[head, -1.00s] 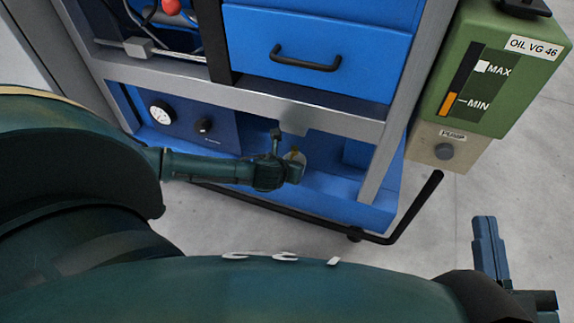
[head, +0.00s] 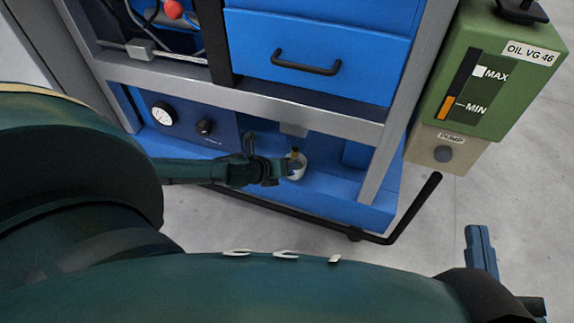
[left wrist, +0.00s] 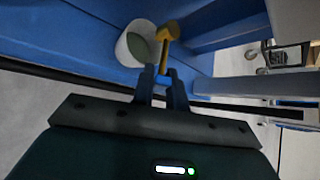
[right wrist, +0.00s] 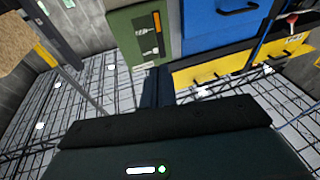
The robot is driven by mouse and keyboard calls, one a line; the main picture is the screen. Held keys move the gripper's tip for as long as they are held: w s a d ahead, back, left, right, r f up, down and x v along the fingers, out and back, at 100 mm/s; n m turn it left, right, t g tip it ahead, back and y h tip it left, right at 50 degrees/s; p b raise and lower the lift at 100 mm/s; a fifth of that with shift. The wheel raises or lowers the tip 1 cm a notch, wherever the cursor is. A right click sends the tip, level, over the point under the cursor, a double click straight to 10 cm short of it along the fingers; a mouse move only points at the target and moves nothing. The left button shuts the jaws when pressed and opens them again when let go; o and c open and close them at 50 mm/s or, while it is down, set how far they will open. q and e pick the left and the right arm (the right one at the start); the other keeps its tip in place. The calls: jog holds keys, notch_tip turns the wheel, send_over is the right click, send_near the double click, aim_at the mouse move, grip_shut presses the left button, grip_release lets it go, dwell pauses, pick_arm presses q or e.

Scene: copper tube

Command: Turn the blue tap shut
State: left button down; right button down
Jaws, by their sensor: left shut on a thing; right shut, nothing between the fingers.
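The brass tap body (head: 295,153) sits above a white cup (head: 300,173) on the low blue shelf in the head view. In the left wrist view the brass body (left wrist: 167,31) stands over the cup (left wrist: 124,44), which has a grey-green inside. My left gripper (head: 282,171) is in front of the tap. In the left wrist view its fingers (left wrist: 162,80) are closed on a small blue piece just below the brass body, apparently the blue tap's handle, mostly hidden by the fingers. My right gripper (head: 480,247) is shut and empty at the lower right, far from the tap.
A black rail (head: 330,233) runs along the shelf's front. A grey frame bar (head: 240,103) crosses above the tap. A gauge (head: 162,115) and black knob (head: 205,127) are to the left. A green oil tank (head: 484,115) stands above the pump (head: 432,147) at right.

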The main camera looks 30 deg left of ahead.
pick_arm(q)
jog(key=shift+s+a+f+h+b, duration=0.1)
jog(key=shift+f+h+b, duration=0.2)
jog(key=shift+b, duration=0.05)
jog(key=n+t+h+b, duration=0.2)
jog(key=n+h+b, duration=0.1)
jog(key=b, duration=0.1)
jog(key=shift+f+t+h+b, duration=0.15)
jog(key=shift+t+h+b, duration=0.15)
jog(key=shift+b, duration=0.1)
jog(key=shift+n, duration=0.3)
jog(key=shift+a+n+t+h+b, duration=0.1)
jog(key=shift+n+t+h+b, duration=0.45)
jog(key=shift+n+h, duration=0.2)
jog(key=shift+r+n+t+h, duration=0.2)
jog(key=shift+n+t+h, duration=0.25)
jog(key=shift+n+t, duration=0.15)
pick_arm(e)
notch_tip(320, 180, up, 8)
jog(key=n+t+y, duration=0.1)
jog(key=n+y, duration=0.6)
jog(key=y, duration=0.1)
jog(key=shift+w+d+r+n+t, duration=0.2)
jog(key=shift+d+n+t, duration=0.1)
jog(key=shift+n, duration=0.1)
pick_arm(q)
jog(key=shift+t, duration=0.25)
jog(key=c, duration=1.4)
grip_release()
